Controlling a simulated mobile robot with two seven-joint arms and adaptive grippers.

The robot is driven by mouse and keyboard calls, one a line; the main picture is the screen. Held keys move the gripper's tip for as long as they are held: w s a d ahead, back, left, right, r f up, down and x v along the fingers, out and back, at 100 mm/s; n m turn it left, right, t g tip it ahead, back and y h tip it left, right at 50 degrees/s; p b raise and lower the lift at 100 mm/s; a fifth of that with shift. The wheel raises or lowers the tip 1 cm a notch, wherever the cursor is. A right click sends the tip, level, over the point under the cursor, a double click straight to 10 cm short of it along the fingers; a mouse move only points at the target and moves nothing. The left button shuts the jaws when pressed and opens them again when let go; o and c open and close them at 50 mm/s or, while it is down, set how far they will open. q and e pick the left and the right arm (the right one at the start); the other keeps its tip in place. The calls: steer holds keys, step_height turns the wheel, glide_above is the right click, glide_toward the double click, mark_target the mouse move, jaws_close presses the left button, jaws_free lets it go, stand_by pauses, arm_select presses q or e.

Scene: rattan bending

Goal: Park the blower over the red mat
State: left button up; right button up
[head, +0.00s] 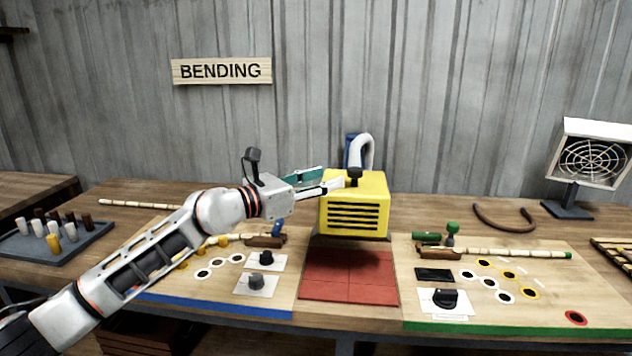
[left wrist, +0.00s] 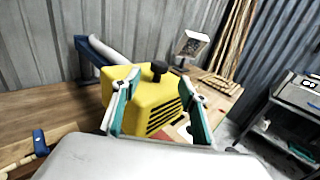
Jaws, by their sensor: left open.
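The blower (head: 355,208) is a yellow box with dark front slots and a black knob (head: 353,174) on top. It stands over or just behind the back edge of the red mat (head: 348,287), and most of the mat is bare. I cannot tell whether it touches the mat. My left gripper (head: 330,180) is open at the blower's upper left. In the left wrist view the teal fingers (left wrist: 158,78) spread either side of the blower (left wrist: 135,92), with the black knob (left wrist: 158,67) appearing between their tips. My right gripper is out of view.
A white hose (head: 362,148) and a blue post stand behind the blower. Blue-edged and green-edged boards with knobs, discs and rattan canes flank the mat. A grey tray of pegs (head: 90,240) is at the far left, and a white fan unit (head: 592,155) at the right.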

arm_select(q)
steer(key=shift+v, duration=0.95)
